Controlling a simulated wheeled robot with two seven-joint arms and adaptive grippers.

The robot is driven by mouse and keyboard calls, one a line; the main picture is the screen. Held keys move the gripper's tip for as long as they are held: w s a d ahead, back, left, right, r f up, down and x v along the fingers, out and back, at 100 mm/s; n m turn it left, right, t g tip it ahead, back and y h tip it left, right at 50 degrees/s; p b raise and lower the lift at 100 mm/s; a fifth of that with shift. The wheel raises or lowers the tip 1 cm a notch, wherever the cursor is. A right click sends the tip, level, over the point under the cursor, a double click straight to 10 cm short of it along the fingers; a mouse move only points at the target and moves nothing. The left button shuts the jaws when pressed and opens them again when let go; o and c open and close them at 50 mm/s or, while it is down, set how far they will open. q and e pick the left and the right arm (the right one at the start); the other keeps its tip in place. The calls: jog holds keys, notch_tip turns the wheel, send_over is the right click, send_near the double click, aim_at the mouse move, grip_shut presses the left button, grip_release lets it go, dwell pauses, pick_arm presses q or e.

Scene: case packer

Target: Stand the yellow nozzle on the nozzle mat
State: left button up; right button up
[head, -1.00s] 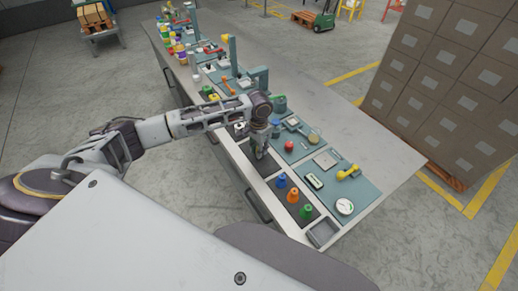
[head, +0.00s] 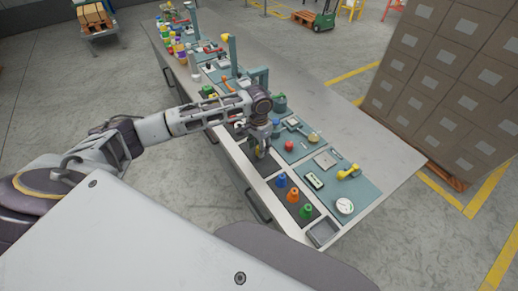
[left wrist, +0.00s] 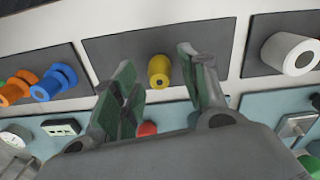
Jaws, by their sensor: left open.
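The yellow nozzle (left wrist: 159,72) appears to stand upright on a dark mat (left wrist: 219,32) in the left wrist view. In the head view the nozzle (head: 260,153) shows just under my left gripper (head: 259,141). My left gripper (left wrist: 157,63) is open, with one finger to each side of the nozzle in the picture and no visible contact. A neighbouring dark mat (head: 281,199) holds a blue nozzle (head: 281,180), an orange nozzle (head: 293,195) and a green nozzle (head: 306,211). My right gripper is not in view.
A white roll (left wrist: 289,53) is on the other neighbouring mat.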

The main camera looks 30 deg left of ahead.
pick_arm(q)
notch_tip(320, 180, up, 11)
jog(key=shift+f+b, duration=0.15)
jog(key=shift+b, duration=0.15)
dwell(1.0)
